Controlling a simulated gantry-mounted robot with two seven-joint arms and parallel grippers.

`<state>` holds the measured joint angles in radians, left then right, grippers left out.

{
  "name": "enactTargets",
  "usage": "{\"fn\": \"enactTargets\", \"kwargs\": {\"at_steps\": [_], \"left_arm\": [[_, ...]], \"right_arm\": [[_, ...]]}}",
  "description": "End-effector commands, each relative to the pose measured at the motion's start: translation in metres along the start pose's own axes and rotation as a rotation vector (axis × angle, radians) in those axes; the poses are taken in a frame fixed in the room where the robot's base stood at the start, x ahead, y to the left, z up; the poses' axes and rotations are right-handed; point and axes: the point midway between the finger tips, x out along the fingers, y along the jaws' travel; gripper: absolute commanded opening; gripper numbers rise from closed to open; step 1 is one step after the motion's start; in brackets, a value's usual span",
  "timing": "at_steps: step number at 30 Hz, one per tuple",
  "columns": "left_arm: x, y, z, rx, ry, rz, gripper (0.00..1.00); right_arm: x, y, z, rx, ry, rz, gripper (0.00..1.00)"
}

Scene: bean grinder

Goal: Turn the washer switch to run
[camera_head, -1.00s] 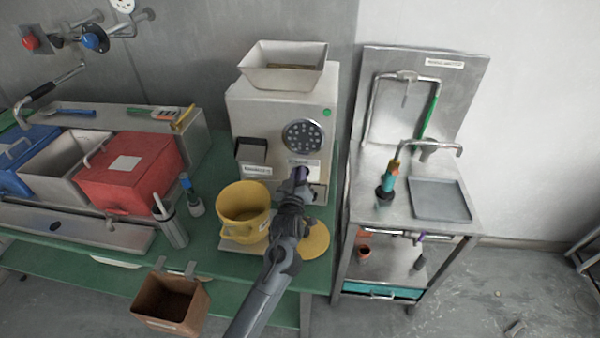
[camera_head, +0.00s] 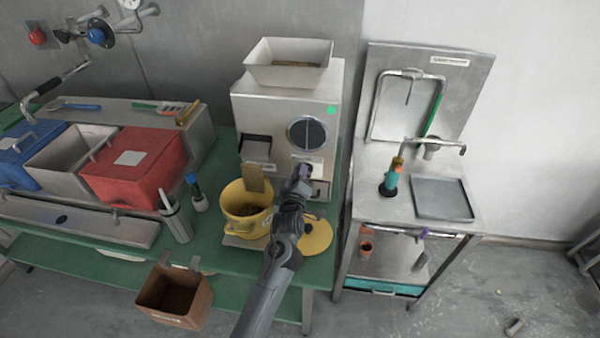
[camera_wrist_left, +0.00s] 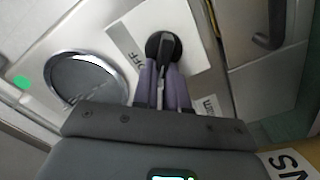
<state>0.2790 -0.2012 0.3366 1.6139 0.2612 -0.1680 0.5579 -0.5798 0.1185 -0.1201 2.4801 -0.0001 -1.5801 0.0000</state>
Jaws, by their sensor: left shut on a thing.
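A machine (camera_head: 275,125) with a hopper on top stands at the back of the green table. It has a black switch knob (camera_wrist_left: 165,45) on a white plate (camera_wrist_left: 125,35) that reads "OFF"; other lettering is partly hidden. My left gripper (camera_head: 300,178) reaches the lower right of its front. In the left wrist view, my purple-grey fingers (camera_wrist_left: 163,72) are shut on the knob's lever. In the head view the gripper hides the knob. I cannot read any label that names this machine a washer. My right gripper is not in view.
A yellow bucket (camera_head: 236,200) with brown contents stands under the chute (camera_head: 256,150), left of my arm. A yellow disc (camera_head: 316,238) lies to its right. Red (camera_head: 130,185) and blue bins stand left. A steel stand (camera_head: 375,205) with a tray is at right.

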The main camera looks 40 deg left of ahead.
Motion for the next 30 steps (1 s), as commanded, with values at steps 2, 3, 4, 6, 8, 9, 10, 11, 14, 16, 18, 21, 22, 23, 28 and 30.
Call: {"fn": "enactTargets", "kwargs": {"at_steps": [2,3,4,6,8,9,10,11,14,16,18,21,22,23,28,30], "left_arm": [[0.0000,-0.0001,0.0000,-0.002,0.000,-0.001,0.00],[0.0000,-0.0001,0.0000,-0.002,0.000,-0.001,0.00],[0.0000,-0.0001,-0.0001,-0.002,0.000,-0.001,0.00],[0.0000,-0.0002,-0.0001,-0.001,0.000,-0.001,0.16],[0.0000,-0.0002,-0.0001,-0.001,0.000,-0.001,0.25],[0.0000,-0.0002,-0.0001,-0.001,0.000,-0.001,0.31],[0.0000,-0.0002,-0.0001,-0.001,0.000,-0.001,0.36],[0.0000,-0.0002,-0.0001,-0.001,0.000,-0.001,0.38],[0.0000,-0.0001,-0.0001,0.000,0.000,-0.001,0.38],[0.0000,-0.0001,0.0000,0.000,0.000,-0.001,0.38],[0.0000,-0.0002,-0.0001,0.000,0.000,-0.001,0.38],[0.0000,-0.0001,-0.0001,0.001,0.000,0.000,0.38],[0.0000,-0.0001,-0.0001,0.002,0.000,0.000,0.38],[0.0000,-0.0001,-0.0001,0.004,0.000,0.000,0.38],[0.0002,0.0007,-0.0002,0.060,0.001,0.000,0.38],[0.0002,0.0017,0.0001,0.111,0.000,0.001,0.38]], "right_arm": [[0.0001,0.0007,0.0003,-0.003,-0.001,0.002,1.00],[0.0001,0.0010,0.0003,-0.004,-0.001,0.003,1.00],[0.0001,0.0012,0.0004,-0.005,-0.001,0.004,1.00],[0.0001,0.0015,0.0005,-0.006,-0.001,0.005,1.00],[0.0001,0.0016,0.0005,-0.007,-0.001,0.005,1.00],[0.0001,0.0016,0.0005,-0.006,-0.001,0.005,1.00],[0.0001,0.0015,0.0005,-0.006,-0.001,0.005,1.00],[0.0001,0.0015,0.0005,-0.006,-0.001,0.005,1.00],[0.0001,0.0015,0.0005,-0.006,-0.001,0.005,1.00],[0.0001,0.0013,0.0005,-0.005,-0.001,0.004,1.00],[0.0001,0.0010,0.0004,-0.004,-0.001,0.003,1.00],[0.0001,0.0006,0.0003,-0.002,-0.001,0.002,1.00],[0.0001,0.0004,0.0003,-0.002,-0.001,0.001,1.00],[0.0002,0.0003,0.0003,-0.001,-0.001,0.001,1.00],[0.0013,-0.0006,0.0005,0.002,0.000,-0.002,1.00],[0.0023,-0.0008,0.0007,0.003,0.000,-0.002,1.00]]}}
